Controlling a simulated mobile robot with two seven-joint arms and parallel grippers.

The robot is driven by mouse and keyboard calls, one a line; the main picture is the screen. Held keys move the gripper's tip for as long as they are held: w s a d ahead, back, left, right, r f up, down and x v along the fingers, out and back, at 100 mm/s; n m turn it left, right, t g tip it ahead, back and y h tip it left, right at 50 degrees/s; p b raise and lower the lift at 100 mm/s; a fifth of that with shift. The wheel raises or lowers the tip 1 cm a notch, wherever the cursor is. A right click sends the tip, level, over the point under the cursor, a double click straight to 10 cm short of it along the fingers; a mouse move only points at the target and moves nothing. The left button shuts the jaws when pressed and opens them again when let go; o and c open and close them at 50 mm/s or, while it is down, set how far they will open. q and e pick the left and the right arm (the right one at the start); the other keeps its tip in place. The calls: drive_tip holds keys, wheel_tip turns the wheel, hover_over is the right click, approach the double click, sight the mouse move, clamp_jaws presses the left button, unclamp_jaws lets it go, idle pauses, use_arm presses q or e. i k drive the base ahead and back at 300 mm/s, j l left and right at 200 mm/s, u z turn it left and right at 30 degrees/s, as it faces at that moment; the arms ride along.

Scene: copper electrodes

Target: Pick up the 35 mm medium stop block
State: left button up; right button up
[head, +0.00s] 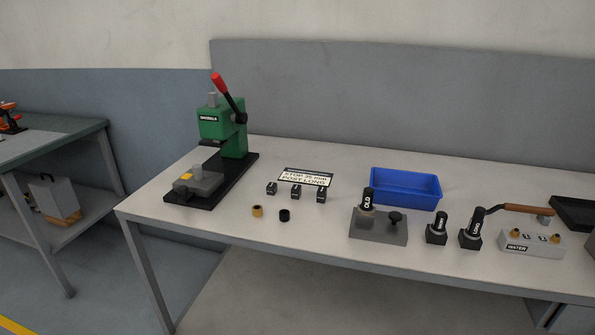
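Three small dark stop blocks stand in a row on the grey table: a left one (272,188), a middle one (296,191) and a right one (321,196). Each has a pale label too small to read, so I cannot tell which is the 35 mm one. They look similar, with the right one a little taller. A white sign (303,177) behind them reads "STOP 35 mm" and "POST: LONG". Neither of my grippers shows in the head view.
A green press (232,130) with a red-tipped lever stands left. A brass ring (257,211) and black ring (284,215) lie in front of the blocks. A blue bin (405,203), grey fixture (378,238), dark posts (437,229) and heater block (532,244) stand right.

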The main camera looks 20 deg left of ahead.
sight(296, 190)
drive_tip(key=i+j, duration=0.25)
drive_tip(key=j, duration=0.15)
drive_tip(key=i+j, duration=0.2)
drive_tip(key=j, duration=0.2)
drive_tip(key=i+j, duration=0.25)
drive_tip(key=j, duration=0.15)
drive_tip(key=i, duration=0.15)
